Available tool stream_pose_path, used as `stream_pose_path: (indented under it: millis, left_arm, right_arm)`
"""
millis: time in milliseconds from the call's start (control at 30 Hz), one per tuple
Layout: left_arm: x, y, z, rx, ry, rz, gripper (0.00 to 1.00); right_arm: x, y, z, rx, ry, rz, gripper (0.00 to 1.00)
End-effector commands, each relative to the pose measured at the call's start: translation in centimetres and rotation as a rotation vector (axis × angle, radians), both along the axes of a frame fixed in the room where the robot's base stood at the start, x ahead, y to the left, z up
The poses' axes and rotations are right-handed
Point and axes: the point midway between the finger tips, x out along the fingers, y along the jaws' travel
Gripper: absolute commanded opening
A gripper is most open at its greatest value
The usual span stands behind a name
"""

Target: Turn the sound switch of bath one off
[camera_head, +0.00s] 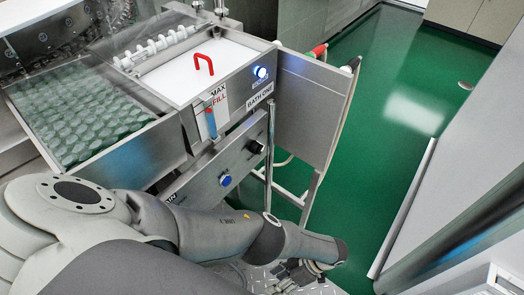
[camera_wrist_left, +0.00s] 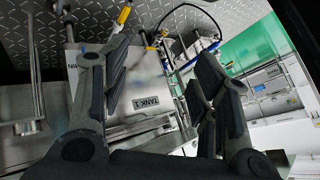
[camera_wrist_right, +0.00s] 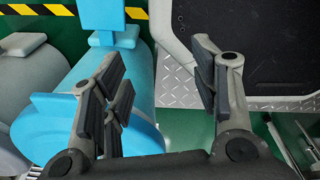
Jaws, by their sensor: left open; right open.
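The bath one panel (camera_head: 236,92) is on the steel machine in the head view, with a "BATH ONE" label and a lit blue button (camera_head: 261,72). A lower panel (camera_head: 205,178) carries a black knob (camera_head: 256,147) and a blue button (camera_head: 225,180). I cannot tell which control is the sound switch. My left gripper (camera_head: 298,272) is low at the bottom of the head view, below and apart from these controls. In the left wrist view it (camera_wrist_left: 163,60) is open and empty. My right gripper (camera_wrist_right: 160,60) is open and empty, and outside the head view.
A white lid with a red handle (camera_head: 203,64) covers the bath. A steel side panel (camera_head: 310,105) stands right of the controls. Green floor (camera_head: 385,110) is open beyond it. A "TANK 1" box (camera_wrist_left: 140,95) shows behind my left fingers. A blue cylinder (camera_wrist_right: 50,125) is near my right gripper.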

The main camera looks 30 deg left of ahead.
Motion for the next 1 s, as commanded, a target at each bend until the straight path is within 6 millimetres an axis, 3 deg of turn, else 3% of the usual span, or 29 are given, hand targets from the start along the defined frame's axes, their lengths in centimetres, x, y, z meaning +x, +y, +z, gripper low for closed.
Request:
stream_pose_path:
  millis: [33, 100, 200, 300, 400, 500, 667, 1000]
  left_arm:
    - [4.3, 3.2, 2.7, 0.133, -0.048, -0.140, 0.55]
    - [9.6, 6.8, 7.0, 0.331, -0.102, -0.306, 0.55]
    - [15.8, 9.8, 13.7, 0.592, -0.174, -0.457, 0.55]
    - [19.7, 10.9, 19.3, 0.790, -0.231, -0.538, 0.55]
    - [21.7, 11.1, 23.0, 0.918, -0.267, -0.574, 0.55]
    - [22.5, 11.4, 24.7, 0.976, -0.282, -0.586, 0.55]
    - [22.7, 12.8, 25.0, 0.987, -0.282, -0.589, 0.55]
    - [23.1, 18.4, 24.8, 0.983, -0.282, -0.586, 0.55]
  right_arm:
    - [0.0, 0.0, 0.1, 0.000, 0.001, 0.000, 0.56]
    - [-0.1, 0.0, 0.2, 0.000, 0.001, 0.000, 0.56]
    - [-0.1, 0.0, 0.3, 0.000, 0.002, 0.000, 0.56]
    - [-0.2, -0.1, 0.3, -0.002, 0.003, 0.001, 0.56]
    - [-0.3, -0.2, 0.3, -0.002, 0.005, 0.001, 0.56]
    - [-0.4, -0.3, 0.4, -0.005, 0.007, 0.001, 0.56]
    - [-0.6, -0.6, 0.9, -0.007, 0.010, 0.001, 0.56]
    - [-0.6, -0.7, 1.5, -0.008, 0.009, 0.002, 0.56]
